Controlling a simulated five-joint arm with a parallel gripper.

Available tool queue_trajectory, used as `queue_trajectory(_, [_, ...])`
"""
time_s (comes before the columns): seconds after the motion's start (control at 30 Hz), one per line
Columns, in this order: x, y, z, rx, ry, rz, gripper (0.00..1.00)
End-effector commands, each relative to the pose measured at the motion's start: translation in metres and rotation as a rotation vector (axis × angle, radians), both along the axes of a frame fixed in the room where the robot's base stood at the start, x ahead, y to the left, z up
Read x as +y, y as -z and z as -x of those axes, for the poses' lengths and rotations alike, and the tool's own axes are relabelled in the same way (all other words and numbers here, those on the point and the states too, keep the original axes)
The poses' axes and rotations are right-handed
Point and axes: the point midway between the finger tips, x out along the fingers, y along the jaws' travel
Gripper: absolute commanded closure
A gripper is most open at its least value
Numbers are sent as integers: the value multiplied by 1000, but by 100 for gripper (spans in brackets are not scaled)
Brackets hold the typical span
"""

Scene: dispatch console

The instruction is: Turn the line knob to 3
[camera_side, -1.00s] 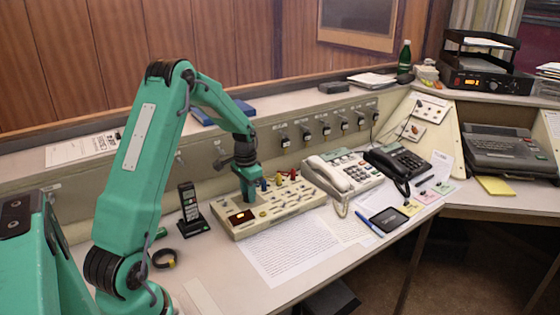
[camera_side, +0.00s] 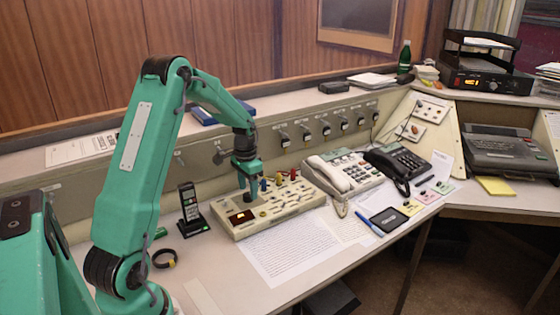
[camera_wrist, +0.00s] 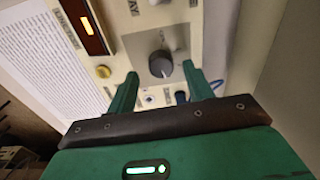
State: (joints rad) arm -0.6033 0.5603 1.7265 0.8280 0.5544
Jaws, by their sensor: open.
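In the side view my gripper (camera_side: 248,184) hangs above the cream control panel (camera_side: 284,212), and the knob is mostly hidden by the fingers. A dark red display (camera_wrist: 82,26) beside a "LINE" label shows a lit orange mark.
A cordless phone (camera_side: 190,203) stands to the left, a white telephone (camera_side: 338,174) to the right. Printed paper (camera_side: 288,250) lies in front.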

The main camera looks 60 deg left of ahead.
Motion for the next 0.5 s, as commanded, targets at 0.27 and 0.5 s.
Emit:
queue_trajectory(0.27, [-1, -38, 0, -4, 2, -3, 48])
queue_trajectory(0.5, [-2, -57, 0, -2, 2, -1, 48])
